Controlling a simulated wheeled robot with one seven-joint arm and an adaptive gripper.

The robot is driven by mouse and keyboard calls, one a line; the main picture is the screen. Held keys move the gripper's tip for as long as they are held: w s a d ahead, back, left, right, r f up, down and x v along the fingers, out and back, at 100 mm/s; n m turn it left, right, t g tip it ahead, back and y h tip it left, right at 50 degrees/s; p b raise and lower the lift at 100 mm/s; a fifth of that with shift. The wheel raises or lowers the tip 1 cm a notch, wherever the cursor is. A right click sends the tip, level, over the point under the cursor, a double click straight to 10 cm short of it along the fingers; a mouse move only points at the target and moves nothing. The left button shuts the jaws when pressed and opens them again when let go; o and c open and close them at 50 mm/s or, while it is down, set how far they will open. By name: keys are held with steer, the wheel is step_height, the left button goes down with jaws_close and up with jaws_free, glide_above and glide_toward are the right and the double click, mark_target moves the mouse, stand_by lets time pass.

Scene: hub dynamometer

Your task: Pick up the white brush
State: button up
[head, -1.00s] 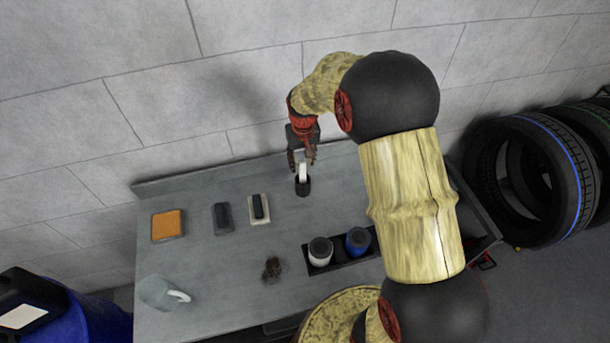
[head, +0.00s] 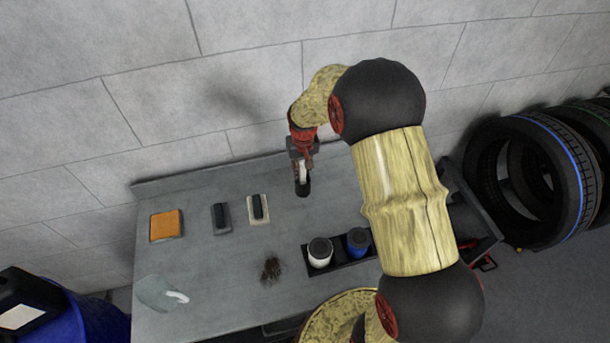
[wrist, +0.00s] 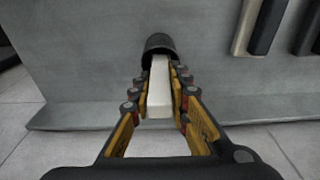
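Tyres (head: 520,180) stand right.

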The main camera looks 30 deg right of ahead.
jaws_close()
step_height(320, 180, up, 10)
steer(key=shift+p, duration=0.8)
stand_by(1.8)
stand_by(0.5)
